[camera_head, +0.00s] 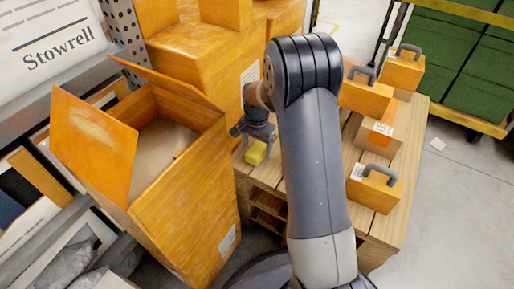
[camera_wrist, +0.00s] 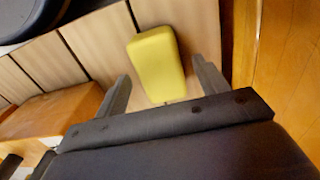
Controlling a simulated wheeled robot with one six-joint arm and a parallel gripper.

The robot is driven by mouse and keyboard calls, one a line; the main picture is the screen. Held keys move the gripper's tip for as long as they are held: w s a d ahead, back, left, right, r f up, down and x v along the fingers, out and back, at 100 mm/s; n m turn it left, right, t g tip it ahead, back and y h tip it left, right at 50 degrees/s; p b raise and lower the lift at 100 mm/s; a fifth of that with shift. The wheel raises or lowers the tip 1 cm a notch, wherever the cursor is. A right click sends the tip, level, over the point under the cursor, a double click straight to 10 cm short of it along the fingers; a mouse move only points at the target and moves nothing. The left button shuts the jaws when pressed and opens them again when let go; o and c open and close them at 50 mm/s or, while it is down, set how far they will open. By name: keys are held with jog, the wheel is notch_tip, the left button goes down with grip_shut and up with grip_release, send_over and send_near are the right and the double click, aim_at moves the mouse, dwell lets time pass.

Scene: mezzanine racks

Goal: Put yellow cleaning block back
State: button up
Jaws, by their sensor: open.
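The yellow cleaning block (camera_head: 255,153) lies on the slatted wooden pallet top, near its left edge beside the tall orange boxes. In the wrist view the yellow block (camera_wrist: 157,64) lies on the pale wood slats, between and just beyond my fingertips. My gripper (camera_head: 254,132) is above and close to the block, pointing down. In the wrist view my gripper (camera_wrist: 162,84) is open, with one finger on each side of the block and visible space at both sides. Whether the fingers reach down to its height I cannot tell.
An open orange box (camera_head: 180,180) stands at the left, flaps up. Taller orange boxes (camera_head: 205,60) stand behind. Orange cases with grey handles (camera_head: 375,187) and a labelled box (camera_head: 378,133) occupy the pallet's right side.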

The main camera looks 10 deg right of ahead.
aim_at(257, 148)
notch_tip(257, 148, up, 10)
jog(key=p, duration=0.3)
